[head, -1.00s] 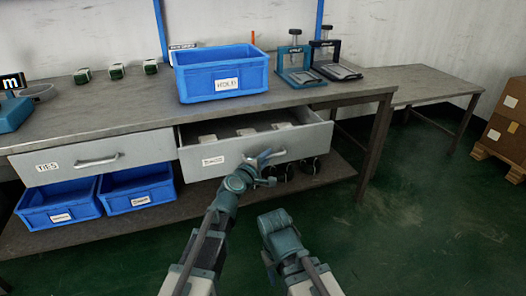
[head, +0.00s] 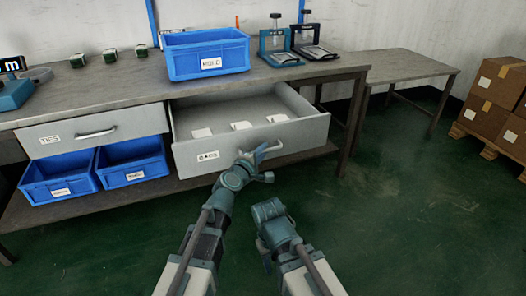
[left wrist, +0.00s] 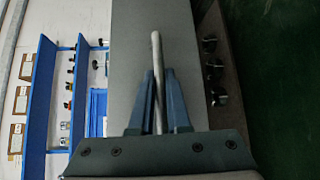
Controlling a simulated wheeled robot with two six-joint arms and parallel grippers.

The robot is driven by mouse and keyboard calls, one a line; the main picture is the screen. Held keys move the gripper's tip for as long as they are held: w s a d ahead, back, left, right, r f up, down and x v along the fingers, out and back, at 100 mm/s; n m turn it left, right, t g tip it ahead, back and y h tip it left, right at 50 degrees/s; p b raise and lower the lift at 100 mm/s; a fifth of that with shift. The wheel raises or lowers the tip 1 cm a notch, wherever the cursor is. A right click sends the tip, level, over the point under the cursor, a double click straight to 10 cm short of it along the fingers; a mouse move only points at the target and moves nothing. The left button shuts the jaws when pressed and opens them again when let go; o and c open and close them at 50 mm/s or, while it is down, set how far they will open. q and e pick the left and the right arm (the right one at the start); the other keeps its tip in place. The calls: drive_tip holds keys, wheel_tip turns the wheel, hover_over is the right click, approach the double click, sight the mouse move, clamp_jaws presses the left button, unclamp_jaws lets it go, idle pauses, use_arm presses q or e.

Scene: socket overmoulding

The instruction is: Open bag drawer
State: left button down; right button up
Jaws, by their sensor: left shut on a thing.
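The bag drawer (head: 300,134) stands pulled out from under the workbench, with a label reading BAGS on its grey front. Several small white items lie flat inside it. My left gripper (head: 258,160) is at the drawer's front, shut on its bar handle (head: 270,149). In the left wrist view the handle (left wrist: 156,55) runs between the two blue fingers of the left gripper (left wrist: 157,92). My right arm reaches in at the lower middle of the head view; its gripper (head: 262,250) is low, away from the drawer, and its fingers do not show clearly.
A TIES drawer (head: 70,134) is closed at the left. Two blue bins (head: 55,192) sit on the shelf below. A blue MOLD bin (head: 208,70) and two presses (head: 277,58) stand on the workbench (head: 110,85). Boxes (head: 493,83) stand at the right. The green floor in front is clear.

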idle(0.3)
use_arm(q)
drive_tip(key=c, duration=0.9)
unclamp_jaws()
